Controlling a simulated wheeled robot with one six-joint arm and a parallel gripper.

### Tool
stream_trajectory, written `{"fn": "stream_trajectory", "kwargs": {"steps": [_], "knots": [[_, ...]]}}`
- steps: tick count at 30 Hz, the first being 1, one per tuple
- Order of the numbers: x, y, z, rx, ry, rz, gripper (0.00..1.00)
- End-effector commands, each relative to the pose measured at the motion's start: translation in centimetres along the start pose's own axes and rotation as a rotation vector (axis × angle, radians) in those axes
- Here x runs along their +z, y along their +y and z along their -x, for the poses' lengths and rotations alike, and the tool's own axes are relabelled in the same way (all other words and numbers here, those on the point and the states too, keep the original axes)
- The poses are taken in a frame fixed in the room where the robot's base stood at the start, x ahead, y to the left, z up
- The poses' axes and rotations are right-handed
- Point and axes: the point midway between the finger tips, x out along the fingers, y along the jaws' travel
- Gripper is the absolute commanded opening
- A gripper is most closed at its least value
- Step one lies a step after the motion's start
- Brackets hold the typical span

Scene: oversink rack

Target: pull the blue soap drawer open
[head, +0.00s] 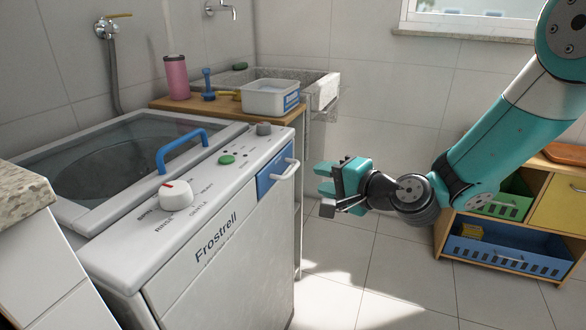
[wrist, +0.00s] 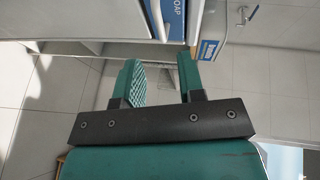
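The blue soap drawer (head: 275,173) is in the upper right of the white washing machine's front, with a white bar handle (head: 288,170) on it. The drawer looks shut, its face about flush with the front. In the wrist view the blue drawer face (wrist: 176,20) with the word SOAP shows at the top, beyond the fingers. My gripper (head: 322,179) is just right of the handle in the head view, with a visible gap. In the wrist view my gripper (wrist: 158,62) has its two green fingers apart and nothing between them.
The washing machine (head: 220,265) has a dial, buttons and a blue lid handle (head: 182,148). Behind it a wooden counter holds a pink tumbler (head: 177,77) and a white tub (head: 268,99). A wooden cabinet (head: 550,190) with bins stands at right. The tiled floor between is clear.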

Motion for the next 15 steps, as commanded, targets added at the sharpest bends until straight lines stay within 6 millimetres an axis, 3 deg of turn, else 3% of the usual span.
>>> {"fn": "stream_trajectory", "kwargs": {"steps": [9,15], "knots": [[0.1,0.0,-6.9,-0.002,-0.002,0.003,0.36],[0.1,0.0,-9.2,-0.001,-0.001,0.001,0.36]]}}
